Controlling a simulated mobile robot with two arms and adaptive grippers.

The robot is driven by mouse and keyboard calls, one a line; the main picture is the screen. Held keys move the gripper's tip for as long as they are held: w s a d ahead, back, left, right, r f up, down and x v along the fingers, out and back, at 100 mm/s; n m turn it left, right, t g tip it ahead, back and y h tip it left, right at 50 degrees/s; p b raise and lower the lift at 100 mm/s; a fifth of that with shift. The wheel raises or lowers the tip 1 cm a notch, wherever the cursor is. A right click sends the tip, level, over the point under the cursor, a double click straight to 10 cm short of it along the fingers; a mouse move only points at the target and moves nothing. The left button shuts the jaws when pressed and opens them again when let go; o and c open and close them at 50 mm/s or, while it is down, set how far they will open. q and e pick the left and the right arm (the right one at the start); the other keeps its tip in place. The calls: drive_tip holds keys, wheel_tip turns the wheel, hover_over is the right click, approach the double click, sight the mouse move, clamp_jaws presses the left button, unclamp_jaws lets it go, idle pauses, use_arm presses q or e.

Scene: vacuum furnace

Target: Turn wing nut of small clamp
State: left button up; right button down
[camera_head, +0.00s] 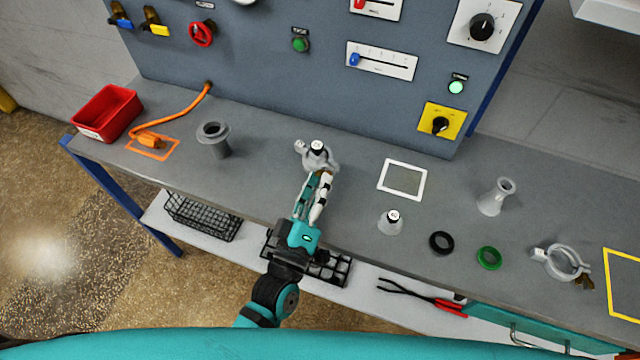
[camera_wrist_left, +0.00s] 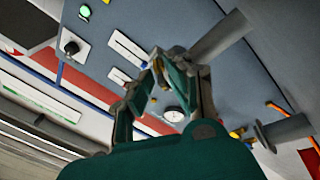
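The small clamp (camera_head: 329,164) is a light grey ring around the base of a grey fitting with a white-labelled top (camera_head: 316,147), standing on the bench left of centre. My left gripper (camera_head: 322,177) reaches it from the front, with its teal and white fingertips at the clamp's near side. A small bronze-brown part, likely the wing nut, shows between the fingertips, mostly hidden by them. In the left wrist view the gripper's fingers (camera_wrist_left: 166,58) lean together towards their tips beside a grey cylinder (camera_wrist_left: 222,36). Whether they grip the nut is unclear. My right gripper is not in view.
A grey flanged pipe (camera_head: 214,138) stands to the left, and a small cone (camera_head: 390,222) to the right. Further right are a black ring (camera_head: 441,242), a green ring (camera_head: 489,257), a grey flared fitting (camera_head: 496,197) and a larger clamp (camera_head: 561,262). The control panel (camera_head: 270,75) rises behind.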

use_arm(q)
drive_tip(key=shift+o, duration=0.9)
drive_tip(key=v, duration=1.2)
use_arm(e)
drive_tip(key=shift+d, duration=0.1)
